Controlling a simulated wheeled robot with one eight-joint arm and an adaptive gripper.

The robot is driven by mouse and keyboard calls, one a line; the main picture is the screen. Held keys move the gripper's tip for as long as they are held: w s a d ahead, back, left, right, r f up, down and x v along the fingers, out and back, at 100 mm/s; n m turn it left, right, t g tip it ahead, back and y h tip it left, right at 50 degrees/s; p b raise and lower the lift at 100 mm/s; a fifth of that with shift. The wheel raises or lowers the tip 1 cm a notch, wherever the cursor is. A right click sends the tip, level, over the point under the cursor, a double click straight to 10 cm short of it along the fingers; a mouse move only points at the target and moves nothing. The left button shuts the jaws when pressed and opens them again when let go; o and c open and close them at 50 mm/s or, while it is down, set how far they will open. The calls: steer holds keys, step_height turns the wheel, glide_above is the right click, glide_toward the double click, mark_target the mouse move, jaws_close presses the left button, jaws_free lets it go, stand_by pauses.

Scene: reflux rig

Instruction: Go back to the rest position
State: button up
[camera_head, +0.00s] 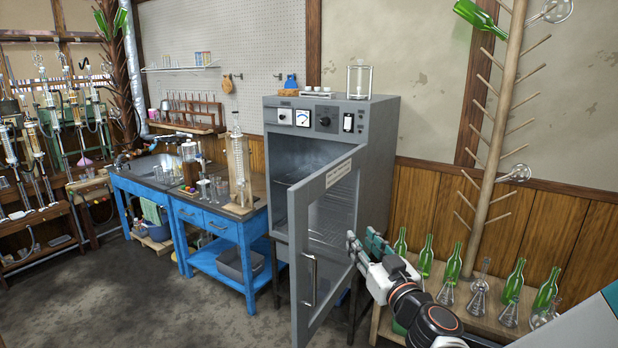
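My gripper (361,238) is at the right of centre, in front of the right edge of the open door of a grey oven cabinet. Its two fingers point up and to the left and stand apart, with nothing seen between them. The cabinet door (327,250) is swung wide open toward me and has a glass window and a metal handle (310,280). I cannot tell whether the fingers touch the door. The grey cabinet (376,135) shows a dark inside with wire shelves, partly hidden by the door.
Green bottles (427,255) and clear flasks (479,290) stand on a low wooden bench beside my arm at the right. A wooden drying rack (495,140) rises behind it. A blue workbench (228,230) with glassware stands left of the cabinet. The floor (150,300) at front left is clear.

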steer(key=s+d+r+m+g+h, duration=0.1)
steer(key=s+d+m+g+h, duration=0.1)
steer(key=s+d+m+h, duration=0.25)
steer(key=s+d+r+m+g+h, duration=0.1)
steer(key=s+d+h, duration=0.2)
steer(key=d+h, duration=0.35)
steer(key=s+a+f+n+g+y, duration=0.1)
steer(key=s+f+g, duration=0.3)
steer(key=s, duration=0.5)
steer(key=s+a+f+n+g+y, duration=0.1)
steer(key=s+a+f+g+y, duration=0.1)
steer(key=s, duration=0.8)
step_height(320, 180, down, 2)
steer(key=shift+a+f+g+y, duration=0.15)
steer(key=shift+g+y, duration=0.75)
steer(key=shift+y, duration=0.2)
